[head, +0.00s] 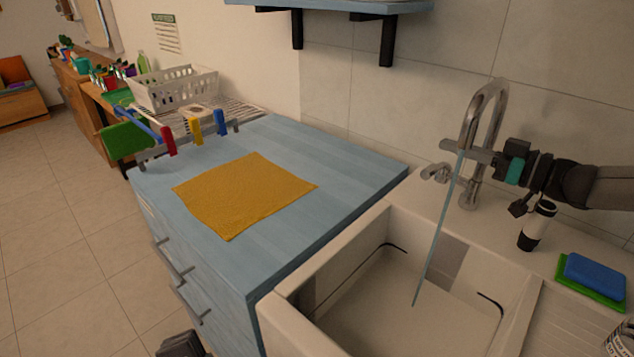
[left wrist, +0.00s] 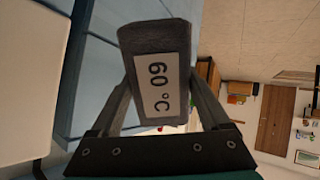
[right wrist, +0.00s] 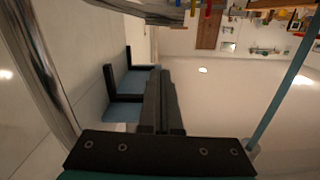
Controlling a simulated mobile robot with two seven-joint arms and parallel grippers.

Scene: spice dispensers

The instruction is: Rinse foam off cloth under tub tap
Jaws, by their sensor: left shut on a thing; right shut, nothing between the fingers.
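A flat yellow-orange cloth (head: 245,192) lies spread on the blue cabinet top; I make out no foam on it. The chrome tap (head: 469,194) stands behind the white tub (head: 278,322), and a thin stream of water (head: 436,235) runs down into the tub. My right gripper (head: 452,147) is shut and empty at the tap's spout, beside the stream; its closed fingers show in the right wrist view (right wrist: 168,100). My left gripper (left wrist: 160,85) is shut on a dark grey block (left wrist: 140,40) labelled "60 °C".
The blue cabinet (head: 350,170) adjoins the tub on the left. A white basket (head: 172,88) and coloured clips (head: 195,128) are at its far end. A blue sponge (head: 594,275) on a green one and a dark-and-white bottle (head: 537,226) stand on the right ledge. A shelf (head: 340,8) hangs above.

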